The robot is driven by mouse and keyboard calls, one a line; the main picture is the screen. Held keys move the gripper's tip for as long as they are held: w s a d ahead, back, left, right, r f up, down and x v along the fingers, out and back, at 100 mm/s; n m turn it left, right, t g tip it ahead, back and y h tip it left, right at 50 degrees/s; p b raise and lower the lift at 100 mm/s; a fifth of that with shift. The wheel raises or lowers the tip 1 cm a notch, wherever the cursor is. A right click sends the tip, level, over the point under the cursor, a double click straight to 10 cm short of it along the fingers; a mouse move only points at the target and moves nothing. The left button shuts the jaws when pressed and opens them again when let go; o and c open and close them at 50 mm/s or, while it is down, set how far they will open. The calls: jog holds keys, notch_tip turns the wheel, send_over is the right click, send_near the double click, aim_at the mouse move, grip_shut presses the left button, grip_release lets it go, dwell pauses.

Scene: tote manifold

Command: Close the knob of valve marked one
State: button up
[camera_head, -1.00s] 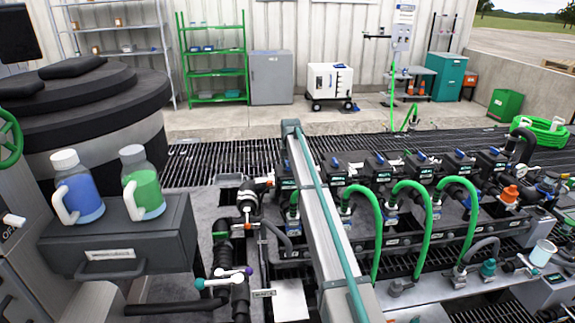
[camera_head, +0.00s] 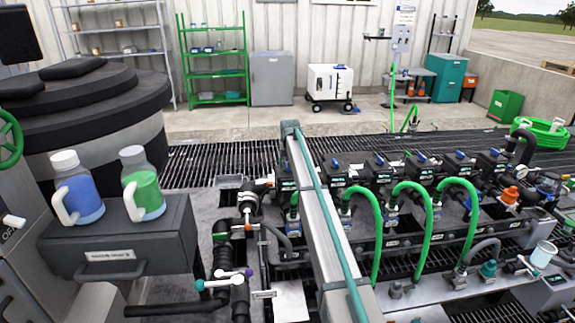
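The valve manifold (camera_head: 400,235) runs across the right half of the head view as a row of dark valve blocks. Several blue knobs (camera_head: 421,158) sit on top of the blocks. The number marks are too small to read, so I cannot tell which valve is marked one. A grey beam with a teal stripe (camera_head: 325,225) crosses in front of the manifold's left end and hides part of it. My gripper is not in view.
Green hoses (camera_head: 412,187) arch up in front of the blocks. A grey drawer box (camera_head: 115,250) at left holds a blue-filled jug (camera_head: 76,190) and a green-filled jug (camera_head: 142,185). Pipes with white and teal handles (camera_head: 225,281) stand at lower centre. Dark grating lies behind.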

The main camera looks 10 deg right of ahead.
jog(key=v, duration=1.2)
